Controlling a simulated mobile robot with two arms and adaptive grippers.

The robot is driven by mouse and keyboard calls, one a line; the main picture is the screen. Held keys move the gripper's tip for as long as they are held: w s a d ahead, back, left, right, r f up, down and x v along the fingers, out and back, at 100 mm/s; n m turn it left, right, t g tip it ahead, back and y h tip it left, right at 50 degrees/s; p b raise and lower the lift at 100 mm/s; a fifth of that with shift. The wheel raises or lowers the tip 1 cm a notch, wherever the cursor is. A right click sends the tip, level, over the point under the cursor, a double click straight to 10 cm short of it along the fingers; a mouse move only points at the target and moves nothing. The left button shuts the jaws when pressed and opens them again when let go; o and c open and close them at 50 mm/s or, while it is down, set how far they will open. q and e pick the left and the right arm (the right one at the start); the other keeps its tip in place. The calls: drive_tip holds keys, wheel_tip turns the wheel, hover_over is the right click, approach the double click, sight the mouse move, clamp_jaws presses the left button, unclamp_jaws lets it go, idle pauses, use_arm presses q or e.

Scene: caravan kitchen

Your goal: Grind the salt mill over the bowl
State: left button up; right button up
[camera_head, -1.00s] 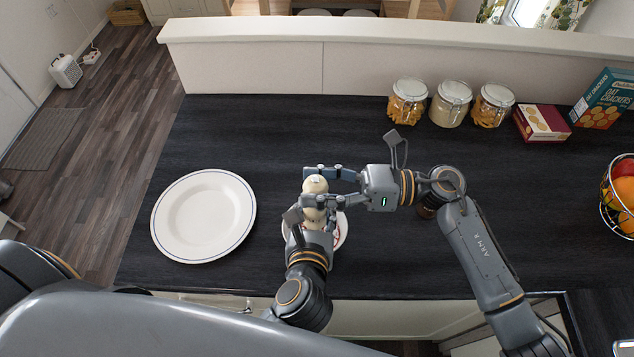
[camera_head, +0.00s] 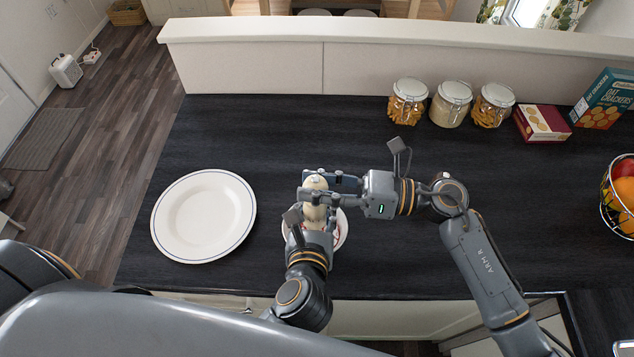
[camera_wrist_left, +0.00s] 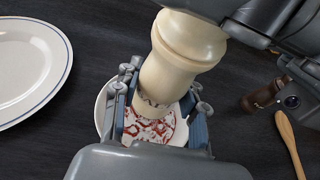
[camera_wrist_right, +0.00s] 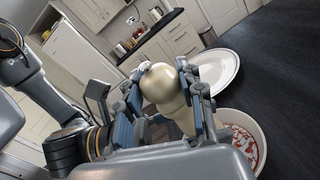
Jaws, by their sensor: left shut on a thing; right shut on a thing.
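The salt mill (camera_head: 315,183) is cream-coloured and stands upright above the bowl (camera_head: 344,233), hiding part of it. My right gripper (camera_head: 316,190) is shut around the mill's upper part from the right. My left gripper (camera_head: 314,222) is shut on its lower body from the near side. In the left wrist view, the mill (camera_wrist_left: 183,50) tapers down between the left fingers (camera_wrist_left: 160,108), and partly covered lettering shows low on it. The white bowl (camera_wrist_left: 101,106) below has red marks inside. In the right wrist view, the mill's rounded head (camera_wrist_right: 166,85) sits between the right fingers.
A white plate with a blue rim (camera_head: 204,216) lies left of the bowl. Lidded jars (camera_head: 450,104), cracker boxes (camera_head: 542,124) and a fruit basket (camera_head: 618,196) stand at the back and right. A wooden utensil (camera_wrist_left: 290,142) lies right of the bowl. The back-left counter is clear.

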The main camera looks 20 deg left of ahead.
drive_tip(key=m+t, duration=0.3)
drive_tip(key=t, duration=0.1)
drive_tip(key=m+t, duration=0.3)
drive_tip(key=t, duration=0.2)
drive_tip(key=shift+s+f+h, duration=0.1)
drive_tip(key=shift+s+h, duration=0.05)
drive_tip(key=shift+h, duration=0.25)
drive_tip(key=shift+s+a+m+t+h, duration=0.15)
drive_tip(key=shift+m+t+h, duration=0.35)
drive_tip(key=shift+m+t, duration=0.5)
drive_tip(key=shift+t, duration=0.5)
drive_tip(key=o, duration=1.2)
drive_tip(key=shift+d, duration=0.2)
drive_tip(key=v, duration=1.1)
drive_tip(key=shift+d, duration=0.45)
drive_tip(key=shift+s, duration=0.1)
wheel_tip(320, 180, up, 7)
